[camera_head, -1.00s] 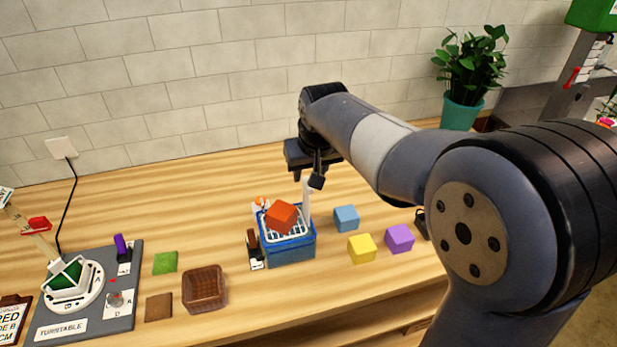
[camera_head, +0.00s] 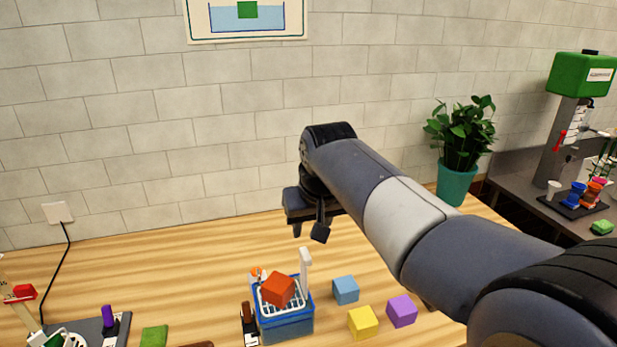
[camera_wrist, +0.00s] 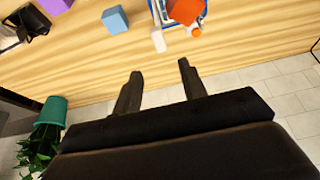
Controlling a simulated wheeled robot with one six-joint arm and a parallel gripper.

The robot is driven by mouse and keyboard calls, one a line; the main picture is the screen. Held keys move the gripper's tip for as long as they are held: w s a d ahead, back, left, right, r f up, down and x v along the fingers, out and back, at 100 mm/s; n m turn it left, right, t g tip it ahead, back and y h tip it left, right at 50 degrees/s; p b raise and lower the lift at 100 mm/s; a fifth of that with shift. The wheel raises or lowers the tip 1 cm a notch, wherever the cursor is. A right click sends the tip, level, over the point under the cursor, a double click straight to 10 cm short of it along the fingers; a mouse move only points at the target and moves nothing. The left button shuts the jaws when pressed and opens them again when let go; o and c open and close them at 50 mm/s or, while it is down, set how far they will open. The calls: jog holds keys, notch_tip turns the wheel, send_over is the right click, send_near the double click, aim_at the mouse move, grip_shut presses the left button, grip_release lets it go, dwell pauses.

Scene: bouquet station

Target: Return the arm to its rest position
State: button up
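My gripper (camera_head: 309,232) hangs in the air in front of the tiled wall, above and behind the blue basket (camera_head: 286,326). In the wrist view my gripper (camera_wrist: 160,85) has its two fingers spread apart with nothing between them. My arm reaches in from the right side of the head view. A red-orange block (camera_head: 278,289) sits tilted on the white rack in the top of the blue basket, clear of the fingers. The block also shows at the top of the wrist view (camera_wrist: 185,10).
Blue (camera_head: 345,289), yellow (camera_head: 363,322) and purple (camera_head: 401,311) blocks stand right of the basket. A potted plant (camera_head: 458,160) is at the back right. The turntable station (camera_head: 88,330) is at the lower left, partly cut off. The wooden table behind the basket is clear.

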aim_at(307, 258)
jog(key=p+x, duration=0.1)
jog(key=x, duration=0.8)
jog(key=shift+f, duration=0.35)
notch_tip(307, 258, down, 5)
jog(key=shift+w+r+b, duration=0.1)
jog(key=shift+r+b, duration=0.15)
jog(key=shift+b, duration=0.85)
jog(key=shift+f+b, duration=0.4)
jog(key=shift+f, duration=0.45)
